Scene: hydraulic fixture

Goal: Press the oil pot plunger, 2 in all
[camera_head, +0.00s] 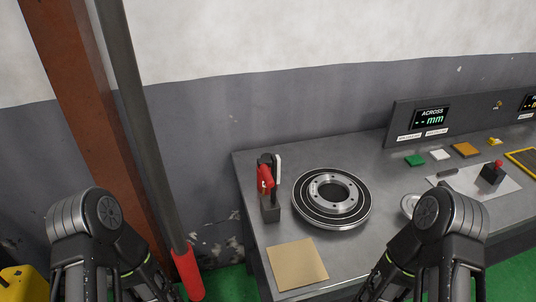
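I cannot tell for certain which thing is the oil pot. A small dark block with a red knob on top (492,174) stands on a white sheet at the right of the bench. A round silver piece (408,203) sits nearer the front, partly hidden behind my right arm. A red and black device on a dark block (268,187) stands upright at the bench's left end. My two arms rise from the bottom edge, the left one left of the bench and the right one in front of it. Neither gripper shows in the picture.
A round ringed turntable (331,198) lies on the grey bench (385,168). A tan square pad (297,263) lies at the front left. A dark pole with a red base (187,275) stands left.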

